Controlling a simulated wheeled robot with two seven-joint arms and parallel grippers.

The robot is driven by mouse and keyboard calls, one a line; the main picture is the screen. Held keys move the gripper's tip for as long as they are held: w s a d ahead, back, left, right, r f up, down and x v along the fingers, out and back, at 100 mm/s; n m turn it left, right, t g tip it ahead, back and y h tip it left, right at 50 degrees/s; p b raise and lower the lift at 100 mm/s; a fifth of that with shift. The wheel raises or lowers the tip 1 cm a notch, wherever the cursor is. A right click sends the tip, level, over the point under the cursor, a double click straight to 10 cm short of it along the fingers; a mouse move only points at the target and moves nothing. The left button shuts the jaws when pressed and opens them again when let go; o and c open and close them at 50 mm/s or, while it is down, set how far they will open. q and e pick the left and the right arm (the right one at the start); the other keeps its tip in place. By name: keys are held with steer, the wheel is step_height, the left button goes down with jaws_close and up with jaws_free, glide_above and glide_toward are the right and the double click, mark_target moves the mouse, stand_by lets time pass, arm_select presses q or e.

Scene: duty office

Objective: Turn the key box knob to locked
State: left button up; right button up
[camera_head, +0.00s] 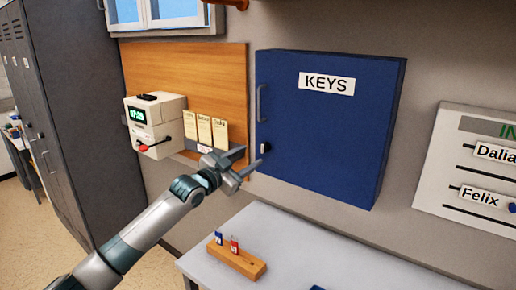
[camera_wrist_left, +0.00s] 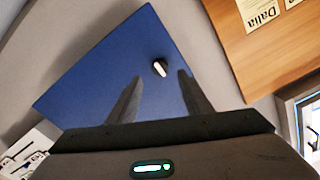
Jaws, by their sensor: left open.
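The blue key box (camera_head: 330,130) with a KEYS label hangs on the wall, its door shut. Its knob (camera_head: 265,147) is a small dark piece with a pale face, low on the door's left side under the handle (camera_head: 261,103). My left gripper (camera_head: 250,160) is open and empty, just left of and below the knob, apart from it as far as I can tell. In the left wrist view the knob (camera_wrist_left: 160,68) shows beyond the two fingertips (camera_wrist_left: 160,82), roughly between them, its pale mark tilted. My right gripper is not seen.
A wooden board with a time clock (camera_head: 155,125) and several cards (camera_head: 205,130) is left of the box. A grey table (camera_head: 300,240) below bears a wooden block with tags (camera_head: 236,262). A name board (camera_head: 470,170) hangs at right.

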mark_target(262, 149)
arm_select(q)
steer(key=shift+p+x, duration=0.7)
steer(key=shift+x, duration=2.25)
steer(key=c, duration=1.1)
